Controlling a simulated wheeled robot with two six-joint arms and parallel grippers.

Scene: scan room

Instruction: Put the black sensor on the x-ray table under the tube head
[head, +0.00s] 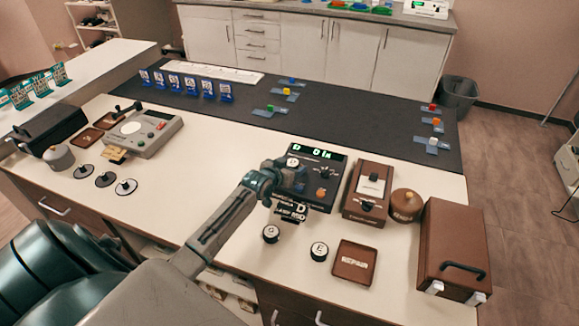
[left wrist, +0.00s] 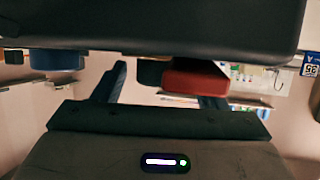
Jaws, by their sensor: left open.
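My left gripper (head: 287,178) is open over the black console (head: 323,160) with a green display in the head view. A small black round piece with a pale top (head: 293,162) is close to its fingers; I cannot tell if they touch. Two similar black round pieces with letters, one (head: 270,233) and another (head: 319,251), stand on the white counter in front. Which item is the black sensor is unclear. In the left wrist view, a red block (left wrist: 195,78) shows between or behind the open fingers (left wrist: 163,88). I cannot identify an x-ray table or tube head. My right gripper is not in view.
Right of the console are a brown switch box (head: 366,190), a brown round pot (head: 406,205), a brown case (head: 452,250) and a brown tray (head: 354,262). A grey device (head: 143,134) and several black discs stand left. A dark mat (head: 340,115) lies behind.

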